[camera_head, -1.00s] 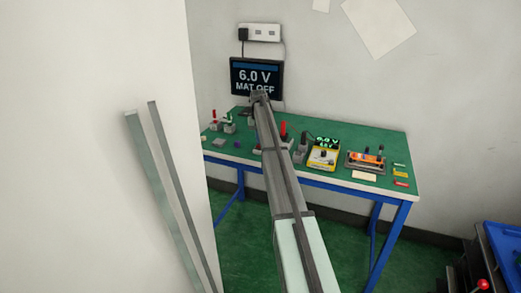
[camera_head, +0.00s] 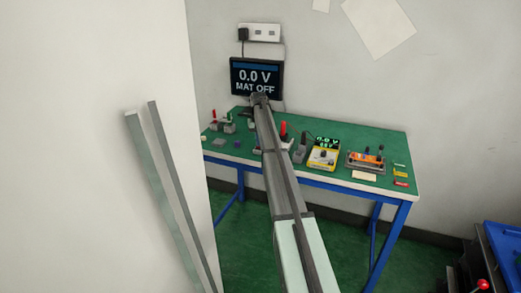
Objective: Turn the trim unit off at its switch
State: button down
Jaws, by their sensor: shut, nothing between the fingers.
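My arm reaches from the lower edge over the green-topped table. My gripper (camera_head: 259,98) is at its far end, small, shut and empty, in front of the black monitor (camera_head: 257,76). The monitor reads "0.0 V" and "MAT OFF". A yellow unit (camera_head: 323,159) with a green display reading 0.0 V stands right of my arm. A grey fixture with a red lever (camera_head: 283,130) stands close beside the arm. I cannot tell which fixture is the trim unit. My arm hides part of the table, and any contact at the fingertips is too small to see.
Small fixtures with red handles (camera_head: 229,126) stand on the table's left part. An orange and grey fixture (camera_head: 366,161) and small coloured blocks (camera_head: 401,183) lie at the right. A white wall panel (camera_head: 100,80) closes off the left.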

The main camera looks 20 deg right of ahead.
dwell(0.3)
jog(key=shift+r, duration=3.4)
